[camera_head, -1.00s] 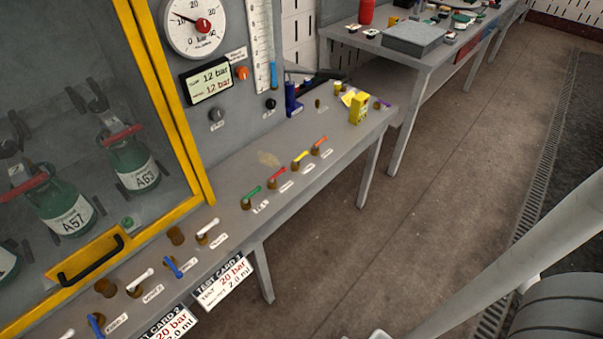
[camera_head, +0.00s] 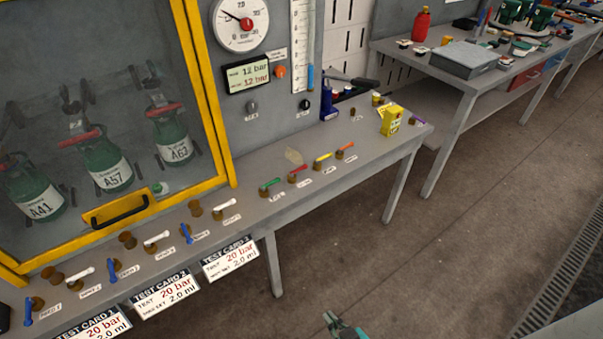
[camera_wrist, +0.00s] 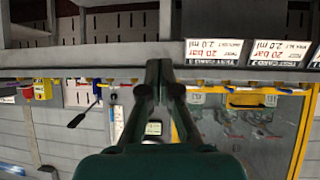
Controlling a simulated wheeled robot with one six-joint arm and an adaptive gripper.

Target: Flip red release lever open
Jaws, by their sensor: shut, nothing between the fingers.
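A red lever (camera_head: 299,168) sits on a brass valve on the grey bench (camera_head: 395,165), between a green lever (camera_head: 271,183) and a yellow lever (camera_head: 323,157). An orange lever (camera_head: 345,147) is to their right. In the head view my gripper (camera_head: 332,318) shows at the bottom edge, in front of and below the bench, well apart from the red lever. In the wrist view my gripper (camera_wrist: 159,62) has its fingers together and empty, and the picture is upside down. The red lever cannot be made out there.
A yellow-framed glass cabinet (camera_head: 218,95) with green cylinders stands left. Blue and white levers line the front, with test cards (camera_head: 230,257) below the edge. A yellow box (camera_head: 390,122) stands at the bench's right end. The floor (camera_head: 400,270) in front is clear.

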